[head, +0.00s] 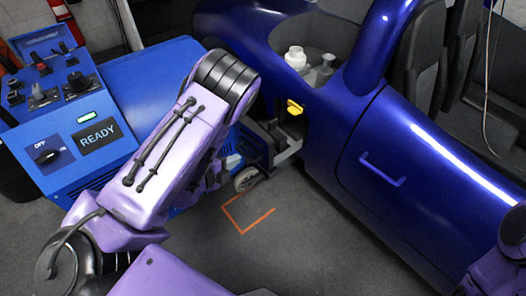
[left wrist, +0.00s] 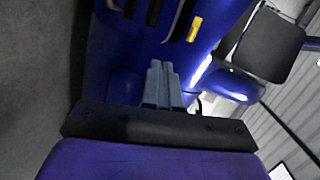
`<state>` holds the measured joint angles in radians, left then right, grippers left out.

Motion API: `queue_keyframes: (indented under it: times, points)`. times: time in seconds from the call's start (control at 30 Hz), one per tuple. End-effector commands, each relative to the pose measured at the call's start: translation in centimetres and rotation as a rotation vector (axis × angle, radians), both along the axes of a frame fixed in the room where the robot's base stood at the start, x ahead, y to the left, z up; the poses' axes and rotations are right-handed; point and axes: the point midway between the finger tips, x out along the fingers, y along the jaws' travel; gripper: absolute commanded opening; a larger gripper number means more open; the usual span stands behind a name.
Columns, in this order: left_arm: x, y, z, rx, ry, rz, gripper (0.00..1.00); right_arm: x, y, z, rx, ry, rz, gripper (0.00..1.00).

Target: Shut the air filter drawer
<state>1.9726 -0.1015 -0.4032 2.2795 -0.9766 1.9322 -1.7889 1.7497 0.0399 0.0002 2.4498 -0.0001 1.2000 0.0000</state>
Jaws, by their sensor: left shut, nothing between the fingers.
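I cannot pick out the air filter drawer for certain in either view. The blue machine (head: 150,80) with a control panel stands at the left in the head view, and my left arm covers much of its near side. My left gripper shows in the left wrist view (left wrist: 163,68), its two grey fingers together with nothing between them. It points at a blue body (left wrist: 140,55) with dark slots and a small yellow piece (left wrist: 194,29). My right gripper is not in view; only part of that arm shows at the lower right.
A glossy blue car body (head: 400,150) with a door handle (head: 383,170) fills the right side. A yellow piece (head: 294,107) sits on its near end. A caster wheel (head: 246,178) and orange floor marking (head: 240,222) lie below. Grey floor is clear around the marking.

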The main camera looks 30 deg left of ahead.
Motion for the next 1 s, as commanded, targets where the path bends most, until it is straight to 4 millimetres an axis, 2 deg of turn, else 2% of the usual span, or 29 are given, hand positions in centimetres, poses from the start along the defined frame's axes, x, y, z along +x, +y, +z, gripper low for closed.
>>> queue_keyframes:
  times: [0.03,0.23,0.7,0.83,1.0]
  points:
    - [0.4,-0.1,0.1,0.042,-0.027,-0.037,0.0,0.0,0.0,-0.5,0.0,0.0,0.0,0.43]
    - [2.4,-0.5,0.3,0.084,-0.052,-0.072,0.0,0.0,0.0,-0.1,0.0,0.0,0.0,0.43]
    - [11.4,-2.3,-3.1,0.081,-0.049,-0.067,0.0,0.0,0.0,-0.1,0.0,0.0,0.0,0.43]
    - [12.9,-2.6,-3.6,0.081,-0.048,-0.067,0.0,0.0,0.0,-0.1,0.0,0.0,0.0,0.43]
    - [13.6,-2.8,-3.9,0.082,-0.047,-0.067,0.0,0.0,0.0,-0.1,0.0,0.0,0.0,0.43]
